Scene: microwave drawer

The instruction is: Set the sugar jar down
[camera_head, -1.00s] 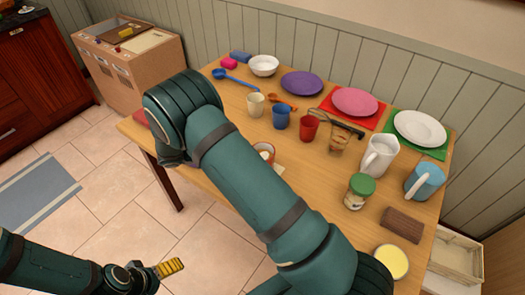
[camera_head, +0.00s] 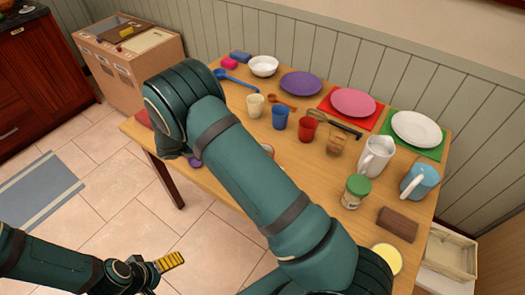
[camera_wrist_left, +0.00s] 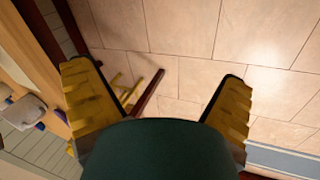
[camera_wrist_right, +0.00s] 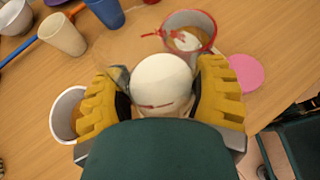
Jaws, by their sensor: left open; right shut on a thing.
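My right gripper (camera_wrist_right: 158,84) is shut on a white, round-topped jar with a thin red mark, which I take to be the sugar jar (camera_wrist_right: 160,78). The right wrist view shows it from above, over the wooden table, between a red-rimmed pot (camera_wrist_right: 205,25) and a pale cup (camera_wrist_right: 66,112). I cannot tell whether its base touches the table. In the head view my right forearm hides this jar and the gripper. My left gripper (camera_wrist_left: 155,92) is open and empty above the floor tiles; its yellow finger also shows in the head view (camera_head: 170,262).
A pink disc (camera_wrist_right: 246,73) lies right of the gripper. On the table (camera_head: 232,92) stand a green-lidded jar (camera_head: 355,192), a white jug (camera_head: 377,157), a blue jug (camera_head: 420,180), a red cup (camera_head: 307,129), a blue cup (camera_head: 279,117) and plates at the back.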

